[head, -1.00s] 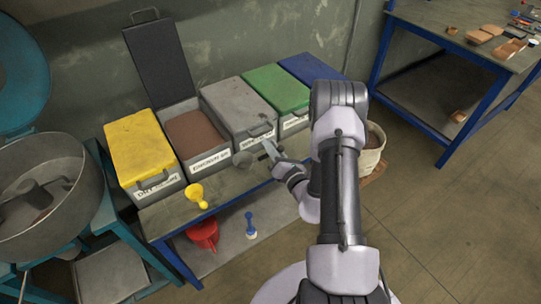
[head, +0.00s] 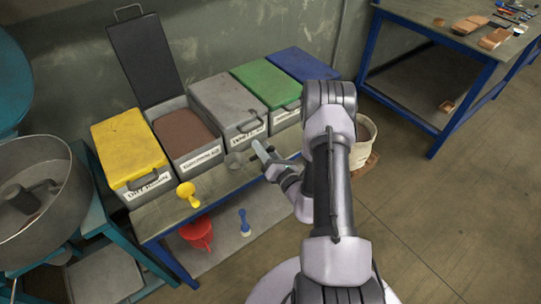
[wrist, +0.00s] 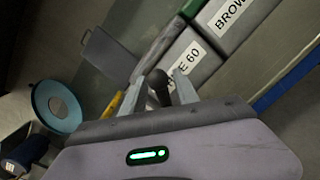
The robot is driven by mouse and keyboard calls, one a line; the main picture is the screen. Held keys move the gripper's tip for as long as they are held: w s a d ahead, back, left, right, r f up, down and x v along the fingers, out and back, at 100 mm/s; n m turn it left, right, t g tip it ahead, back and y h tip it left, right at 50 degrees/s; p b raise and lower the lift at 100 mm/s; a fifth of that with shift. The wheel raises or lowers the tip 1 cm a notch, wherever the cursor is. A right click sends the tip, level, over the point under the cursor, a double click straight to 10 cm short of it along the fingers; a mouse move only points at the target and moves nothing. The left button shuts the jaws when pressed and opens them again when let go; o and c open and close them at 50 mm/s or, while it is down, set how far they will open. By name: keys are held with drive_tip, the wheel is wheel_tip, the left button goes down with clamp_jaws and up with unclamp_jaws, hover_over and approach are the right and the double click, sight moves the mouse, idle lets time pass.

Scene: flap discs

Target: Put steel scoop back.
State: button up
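The steel scoop (head: 235,160) shows as a small grey round bowl over the front of the bench, before the grey lidded bin (head: 222,97). A dark handle runs from it toward my gripper (head: 262,153). In the wrist view, a dark rounded handle end (wrist: 158,84) sits between the two pale fingers of my gripper (wrist: 160,90), which appear closed around it. The bowl is not clear in the wrist view. The open bin (head: 187,132) holds brown grit, and its dark lid (head: 145,60) stands raised behind.
A yellow-lidded bin (head: 127,148), green-lidded bin (head: 264,83) and blue-lidded bin (head: 303,65) stand in the row. A yellow scoop (head: 187,193) is at the bench front. A red funnel-like object (head: 198,233) and blue-handled brush (head: 243,222) are below. A mixer pan (head: 45,205) is left.

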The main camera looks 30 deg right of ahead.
drive_tip(key=s+p, duration=0.1)
drive_tip(key=s, duration=1)
drive_tip(key=w+a+r+n+y, duration=0.4)
drive_tip(key=a+r+n+y, duration=0.35)
drive_tip(key=a+r, duration=0.2)
drive_tip(key=s+a+r+n+g+y, duration=0.4)
drive_tip(key=a+r+n+g+y, duration=0.15)
drive_tip(key=a+n+g, duration=0.2)
drive_tip(key=s+a+r+n+g+y, duration=0.4)
drive_tip(key=a+r+n+g, duration=0.2)
drive_tip(key=a+n, duration=0.25)
drive_tip(key=s+a+n+g+h, duration=0.45)
drive_tip(key=s+n+h, duration=0.25)
drive_tip(key=s+n, duration=0.3)
drive_tip(key=d+r+n+t+h, duration=0.5)
drive_tip(key=d+r+n+h, duration=0.1)
drive_tip(key=h, duration=0.1)
drive_tip(key=shift+d+t, duration=0.3)
drive_tip(key=shift+d, duration=0.1)
